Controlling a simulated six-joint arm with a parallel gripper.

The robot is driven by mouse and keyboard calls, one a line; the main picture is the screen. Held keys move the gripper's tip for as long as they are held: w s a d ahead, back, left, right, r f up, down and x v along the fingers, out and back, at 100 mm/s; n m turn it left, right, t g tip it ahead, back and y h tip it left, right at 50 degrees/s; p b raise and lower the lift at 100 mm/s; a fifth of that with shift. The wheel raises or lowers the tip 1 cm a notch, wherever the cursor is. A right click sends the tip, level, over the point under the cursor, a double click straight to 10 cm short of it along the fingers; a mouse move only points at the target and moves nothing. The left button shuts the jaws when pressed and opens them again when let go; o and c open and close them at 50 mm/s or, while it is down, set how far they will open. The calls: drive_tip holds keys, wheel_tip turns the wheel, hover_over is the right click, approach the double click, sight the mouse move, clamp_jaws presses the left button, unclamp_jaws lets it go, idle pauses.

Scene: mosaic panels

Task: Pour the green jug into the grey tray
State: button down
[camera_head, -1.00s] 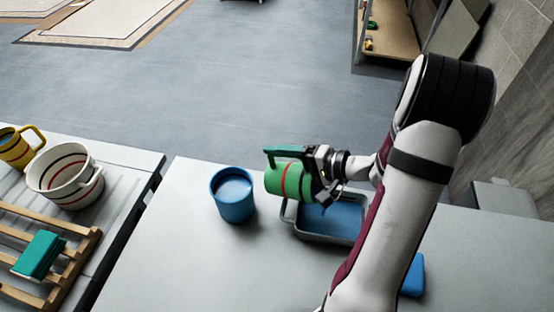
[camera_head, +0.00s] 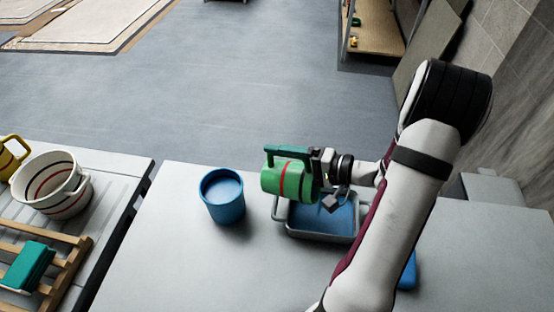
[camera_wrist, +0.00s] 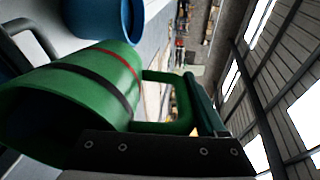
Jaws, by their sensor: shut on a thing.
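The green jug (camera_head: 275,182), with a red and a dark band, lies nearly level on its side above the left part of the grey tray (camera_head: 322,237). My gripper (camera_head: 318,170) is shut on its handle, which is uppermost. In the wrist view the jug (camera_wrist: 60,95) fills the left side, its wide open end toward the lower left. Its inside is mostly hidden, and I see no stream leaving it. The tray stands on the light table and shows a blue surface inside; I cannot tell whether this is liquid.
A blue cup (camera_head: 222,200) with pale blue contents stands left of the tray. A blue object (camera_head: 407,272) is partly behind my arm. On the left table are a white striped pot (camera_head: 50,190), a yellow mug (camera_head: 10,160) and a wooden rack (camera_head: 68,272) with a teal block.

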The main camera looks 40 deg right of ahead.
sight(268, 166)
drive_tip(key=shift+s+d+r+t+y, duration=0.55)
drive_tip(key=shift+s+r+t, duration=0.2)
drive_tip(key=shift+s, duration=0.15)
idle(1.2)
drive_tip(key=shift+d, duration=0.15)
drive_tip(key=shift+w+a+f+g+h, duration=0.45)
drive_tip(key=shift+w+a+g, duration=0.1)
drive_tip(key=shift+w, duration=0.15)
drive_tip(key=shift+w+a+f+g+h, duration=0.3)
drive_tip(key=shift+w+a+f+g, duration=0.2)
drive_tip(key=shift+w, duration=0.25)
drive_tip(key=shift+w+a+f+g+h, duration=0.45)
drive_tip(key=shift+w+g, duration=0.15)
drive_tip(key=shift+w, duration=0.1)
drive_tip(key=w+a+f+g+h, duration=0.1)
drive_tip(key=w+a+g+h, duration=0.3)
drive_tip(key=g, duration=0.7)
drive_tip(key=w+h, duration=0.2)
drive_tip(key=h, duration=0.1)
drive_tip(key=shift+w+f, duration=0.2)
drive_tip(key=shift+f, duration=0.2)
drive_tip(key=shift+r+h, duration=0.1)
drive_tip(key=shift+h, duration=0.15)
